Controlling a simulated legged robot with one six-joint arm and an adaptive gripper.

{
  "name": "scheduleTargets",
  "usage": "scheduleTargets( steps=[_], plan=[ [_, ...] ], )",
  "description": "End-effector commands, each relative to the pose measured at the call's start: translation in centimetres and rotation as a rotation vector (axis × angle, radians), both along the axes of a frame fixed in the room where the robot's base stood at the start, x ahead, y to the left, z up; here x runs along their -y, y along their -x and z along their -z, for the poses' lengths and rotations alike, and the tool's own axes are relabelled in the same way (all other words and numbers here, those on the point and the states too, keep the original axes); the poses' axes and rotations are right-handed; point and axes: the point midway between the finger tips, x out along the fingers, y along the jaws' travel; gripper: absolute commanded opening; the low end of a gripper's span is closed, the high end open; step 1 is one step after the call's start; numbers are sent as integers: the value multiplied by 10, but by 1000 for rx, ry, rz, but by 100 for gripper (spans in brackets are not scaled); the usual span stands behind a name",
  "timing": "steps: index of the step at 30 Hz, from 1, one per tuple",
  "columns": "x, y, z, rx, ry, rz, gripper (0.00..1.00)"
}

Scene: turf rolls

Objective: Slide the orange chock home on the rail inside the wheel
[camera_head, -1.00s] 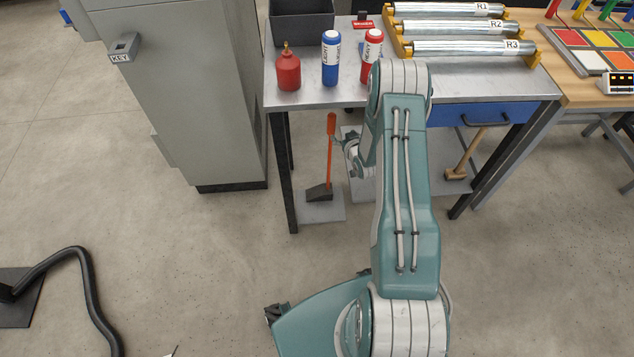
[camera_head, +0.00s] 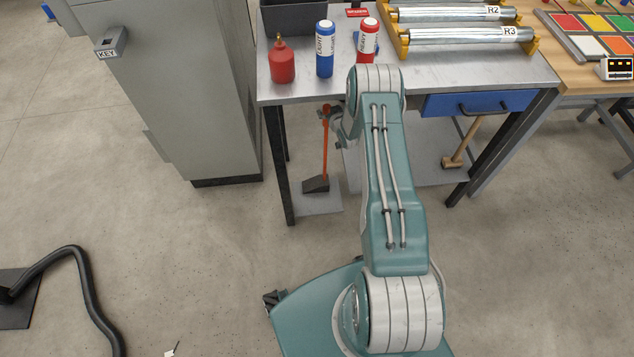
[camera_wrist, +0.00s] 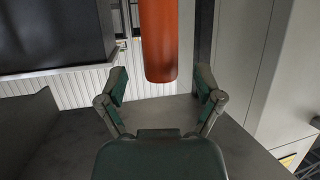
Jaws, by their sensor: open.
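A chock with a long upright orange handle (camera_head: 326,150) and a dark wedge-shaped foot (camera_head: 316,185) stands under the workbench, on a low grey plate. My gripper (camera_head: 328,116) is at the upper end of the handle in the head view, partly hidden by my arm. In the wrist view, my gripper (camera_wrist: 161,82) has its two fingers spread wide. The orange handle (camera_wrist: 160,38) shows its rounded end between and beyond the fingertips, with gaps on both sides. It is not held. I cannot make out a wheel or a rail.
The workbench top (camera_head: 420,75) is just above the handle, with a dark front leg (camera_head: 280,165) to its left. A wooden mallet (camera_head: 463,145) is under the bench at right. A grey cabinet (camera_head: 185,95) stands at left. Open floor lies in front.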

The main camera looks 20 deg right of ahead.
Motion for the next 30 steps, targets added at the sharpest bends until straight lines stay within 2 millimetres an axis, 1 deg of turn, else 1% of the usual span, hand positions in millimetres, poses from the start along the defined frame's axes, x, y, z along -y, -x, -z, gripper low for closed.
scheduleTargets(
  steps=[3,6,14,15,17,18,19,20,30],
  plan=[
    [0,-13,6,1,0,-1,85],
    [0,-18,8,-1,0,-1,85],
    [1,-19,8,-1,0,-1,85],
    [1,-19,8,-1,0,-1,67],
    [1,-19,8,-1,0,0,40],
    [1,-19,8,-1,0,0,22],
    [1,-19,8,-1,0,0,9],
    [1,-19,8,-1,0,0,0],
    [1,-21,5,6,0,0,0]
  ],
)
